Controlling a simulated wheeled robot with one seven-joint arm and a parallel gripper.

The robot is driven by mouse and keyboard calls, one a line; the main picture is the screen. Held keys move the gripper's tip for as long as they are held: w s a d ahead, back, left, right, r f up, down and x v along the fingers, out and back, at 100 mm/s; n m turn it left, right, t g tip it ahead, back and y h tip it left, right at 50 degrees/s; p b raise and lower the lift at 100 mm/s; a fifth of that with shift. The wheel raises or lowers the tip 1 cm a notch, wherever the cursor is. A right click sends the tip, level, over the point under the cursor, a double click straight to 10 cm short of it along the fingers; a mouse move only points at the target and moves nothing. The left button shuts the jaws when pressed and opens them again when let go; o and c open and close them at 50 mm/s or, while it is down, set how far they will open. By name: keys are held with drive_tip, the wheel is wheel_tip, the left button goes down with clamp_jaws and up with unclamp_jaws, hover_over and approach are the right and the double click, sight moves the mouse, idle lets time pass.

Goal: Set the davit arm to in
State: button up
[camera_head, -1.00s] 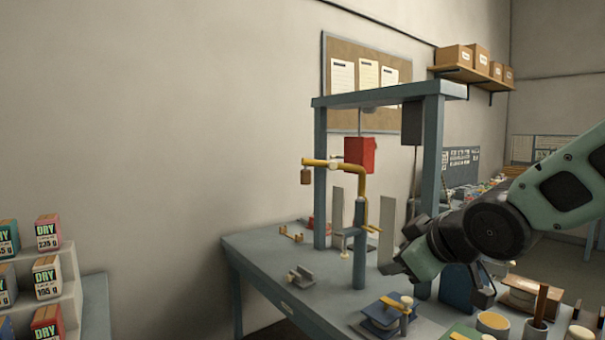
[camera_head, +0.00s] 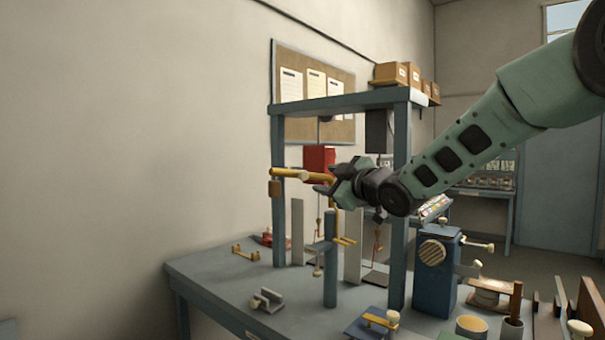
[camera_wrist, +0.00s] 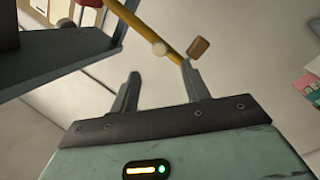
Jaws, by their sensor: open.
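The davit arm (camera_head: 290,173) is a yellow bar on top of a blue-grey post (camera_head: 330,262). I cannot tell whether a finger touches the bar.
A blue-grey frame (camera_head: 345,103) stands over the bench, with a red block (camera_head: 319,160) and a dark block hanging inside. Upright pale plates stand near the post. A blue box (camera_head: 436,275) and small fixtures crowd the right. The bench's left front (camera_head: 215,280) is mostly clear.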

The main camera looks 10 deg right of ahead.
sight(305, 176)
drive_tip(key=p+x, duration=0.2)
drive_tip(key=x, duration=0.8)
drive_tip(key=shift+w+a+p, duration=0.15)
drive_tip(key=shift+w+p, duration=0.15)
drive_tip(key=shift+p, duration=0.1)
clamp_jaws()
